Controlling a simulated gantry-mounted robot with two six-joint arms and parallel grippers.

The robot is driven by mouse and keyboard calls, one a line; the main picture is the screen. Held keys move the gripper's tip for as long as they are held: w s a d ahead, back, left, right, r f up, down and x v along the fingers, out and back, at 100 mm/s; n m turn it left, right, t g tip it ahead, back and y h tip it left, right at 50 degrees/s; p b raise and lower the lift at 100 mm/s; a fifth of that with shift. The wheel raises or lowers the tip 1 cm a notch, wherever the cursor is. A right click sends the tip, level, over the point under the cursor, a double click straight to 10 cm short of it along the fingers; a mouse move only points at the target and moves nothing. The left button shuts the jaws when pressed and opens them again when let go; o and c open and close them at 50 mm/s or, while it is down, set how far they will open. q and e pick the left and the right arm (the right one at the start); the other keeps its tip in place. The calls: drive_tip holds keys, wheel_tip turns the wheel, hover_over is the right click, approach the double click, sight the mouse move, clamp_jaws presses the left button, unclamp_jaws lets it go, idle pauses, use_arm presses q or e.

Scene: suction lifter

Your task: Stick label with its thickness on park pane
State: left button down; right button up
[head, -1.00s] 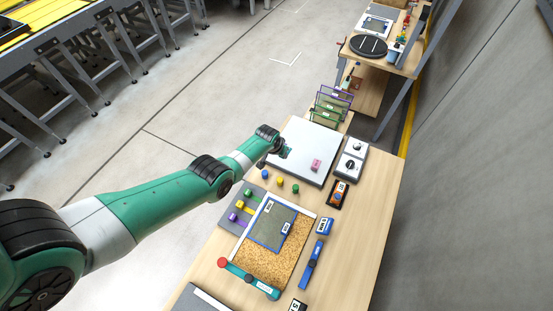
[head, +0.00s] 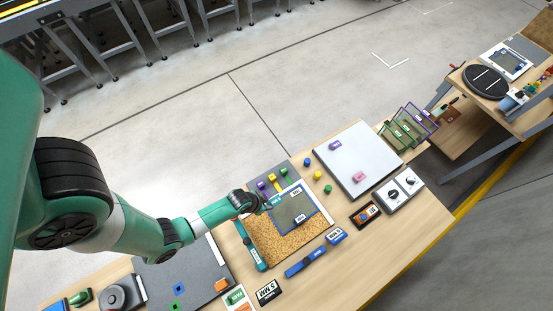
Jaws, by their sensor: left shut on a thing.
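A grey pane (head: 286,214) with a blue rim lies on a cork board (head: 270,245). A small white label with dark print (head: 299,218) is on the pane. My left gripper (head: 266,203) is low at the pane's left edge, shut on a small teal piece with pale marks (head: 276,198), which looks like a label. The fingers are dark and small, and I cannot tell whether the piece touches the pane. A purple tag (head: 335,146) and a pink tag (head: 360,177) lie on the pale plate (head: 352,158). My right gripper is not in view.
Coloured pegs (head: 318,176) stand between the cork board and the plate. A blue tool (head: 305,262) and a two-dial box (head: 399,188) are at the right. Framed panes (head: 408,130) stand in a rack behind the plate. A teal bar (head: 250,246) lies along the cork's left edge.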

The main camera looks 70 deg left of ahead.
use_arm(q)
drive_tip(key=shift+r, duration=0.1)
idle(0.3)
wheel_tip(320, 180, down, 6)
drive_tip(key=b, duration=0.5)
drive_tip(key=shift+f+b, duration=0.25)
drive_tip(key=shift+b, duration=0.05)
drive_tip(key=shift+f, duration=0.3)
drive_tip(key=c, duration=0.6)
unclamp_jaws()
drive_tip(key=shift+o, duration=0.2)
drive_tip(key=p+v, duration=0.4)
drive_tip(key=v, duration=0.7)
drive_tip(key=shift+s+r+p, duration=0.2)
drive_tip(key=shift+r+p, duration=0.1)
drive_tip(key=shift+p, duration=0.05)
